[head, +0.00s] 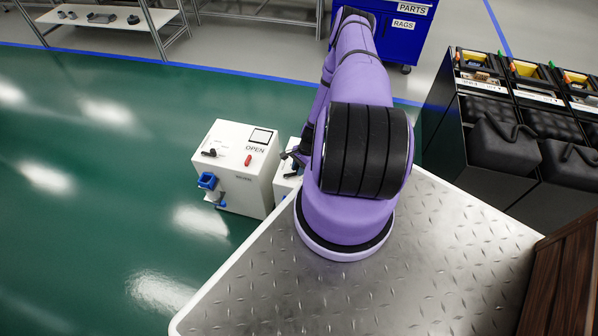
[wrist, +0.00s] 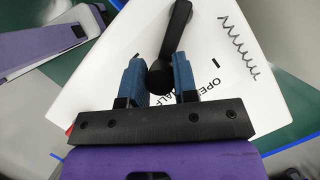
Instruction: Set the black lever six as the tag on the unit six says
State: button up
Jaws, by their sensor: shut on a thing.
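In the wrist view, my gripper (wrist: 160,80) has its two blue fingers on either side of the round black end of a black lever (wrist: 176,35) and is shut on it. The lever's bar runs up and slightly right over the white face of a unit (wrist: 110,65). Printed text on that face is partly covered by a finger; "OPE" and "ALF" can be read. A short black mark and a wavy line are also on the face. In the head view, my gripper (head: 291,154) is at a white unit (head: 284,181) mostly hidden behind my arm. I cannot read its number.
Another white unit (head: 235,170) stands to the left, with a tag reading OPEN, a black lever, a red handle and a blue fitting. A blue cabinet (head: 385,30) stands behind, and black bins (head: 500,145) are at right. Green floor at left is clear.

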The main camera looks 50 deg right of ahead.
jog(key=n, duration=0.1)
jog(key=w+n+g, duration=0.1)
jog(key=n, duration=0.1)
jog(key=shift+w+d, duration=0.2)
jog(key=shift+d, duration=0.2)
jog(key=n, duration=0.1)
jog(key=w+n+g, duration=0.1)
jog(key=n, duration=0.1)
jog(key=shift+w+d+n+g+h, duration=0.2)
jog(key=shift+w+n+g+h, duration=0.1)
jog(key=shift+w+n+g, duration=0.4)
jog(key=shift+w+n, duration=0.2)
jog(key=shift+n, duration=0.6)
jog(key=shift+w+a+n+g+h, duration=0.1)
jog(key=shift+w+n+g+h, duration=0.2)
jog(key=shift+n, duration=0.45)
jog(key=shift+w+a+n+g+h, duration=0.1)
jog(key=shift+w+n+h, duration=0.25)
jog(key=shift+n, duration=0.4)
jog(key=o, duration=0.9)
jog(key=shift+r, duration=0.1)
jog(key=v, duration=1)
jog(key=shift+w+d+r, duration=0.15)
jog(key=shift+r, duration=0.1)
